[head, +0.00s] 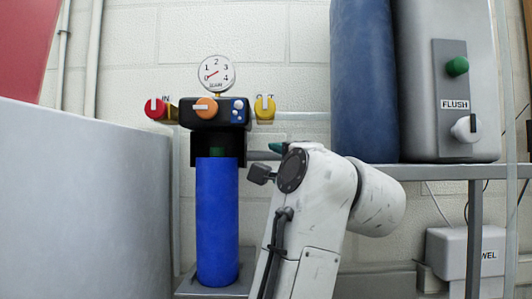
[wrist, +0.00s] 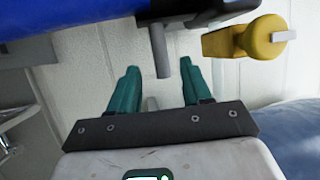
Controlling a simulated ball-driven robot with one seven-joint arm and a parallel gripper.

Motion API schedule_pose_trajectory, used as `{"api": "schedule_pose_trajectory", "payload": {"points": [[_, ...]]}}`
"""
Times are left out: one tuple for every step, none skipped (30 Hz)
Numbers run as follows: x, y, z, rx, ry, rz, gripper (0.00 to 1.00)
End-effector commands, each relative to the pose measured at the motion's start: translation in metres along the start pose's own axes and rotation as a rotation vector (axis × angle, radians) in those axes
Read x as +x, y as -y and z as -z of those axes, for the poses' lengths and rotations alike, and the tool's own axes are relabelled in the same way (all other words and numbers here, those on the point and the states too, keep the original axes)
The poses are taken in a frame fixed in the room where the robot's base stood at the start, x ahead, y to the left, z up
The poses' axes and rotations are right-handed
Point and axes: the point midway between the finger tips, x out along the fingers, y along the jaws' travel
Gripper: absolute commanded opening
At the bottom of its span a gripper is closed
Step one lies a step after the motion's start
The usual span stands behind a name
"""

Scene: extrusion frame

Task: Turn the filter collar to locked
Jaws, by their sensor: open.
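The filter has a blue canister (head: 217,220) below a dark collar (head: 205,150) with a green mark on its front. In the wrist view the blue canister (wrist: 60,15) lies across the top left, beside a dark grey band. A grey peg (wrist: 158,48) sticks out from that band, probably the collar's handle. My gripper (wrist: 160,67) is open, its teal fingers spread either side of the peg's end. I cannot tell whether they touch it. In the head view my arm hides most of the gripper; a bit of teal (head: 277,147) shows right of the collar.
Above the collar are an orange knob (head: 206,107), a gauge (head: 217,74), a red IN knob (head: 155,109) and a yellow OUT knob (head: 264,108). The yellow knob (wrist: 245,38) is near my right finger. A blue tank (head: 364,80) and grey FLUSH box (head: 455,140) stand right.

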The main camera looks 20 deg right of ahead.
Motion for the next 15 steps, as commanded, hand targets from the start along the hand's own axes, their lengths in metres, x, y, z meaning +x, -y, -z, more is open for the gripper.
{"api": "schedule_pose_trajectory", "payload": {"points": [[0.011,0.003,0.001,0.000,0.001,-0.003,0.48],[0.017,0.003,0.000,0.000,0.001,-0.004,0.48],[0.024,0.003,0.001,0.000,0.000,-0.004,0.48],[0.029,0.003,0.001,0.000,0.000,-0.004,0.48],[0.035,0.003,0.001,0.000,0.000,-0.003,0.48],[0.041,0.003,0.001,0.000,0.000,-0.004,0.48],[0.046,0.003,0.001,0.000,-0.001,-0.003,0.48],[0.050,0.002,0.001,0.001,0.000,-0.003,0.48],[0.055,0.002,0.001,0.000,-0.001,-0.002,0.48],[0.058,0.002,0.001,0.000,0.000,-0.003,0.48],[0.061,0.002,0.001,0.000,0.000,-0.003,0.48],[0.065,0.002,0.001,0.001,0.000,-0.001,0.48],[0.067,0.001,0.001,0.001,0.000,-0.002,0.48],[0.069,0.001,0.001,0.001,0.000,-0.002,0.48],[0.070,0.001,0.001,0.001,0.000,-0.001,0.48]]}}
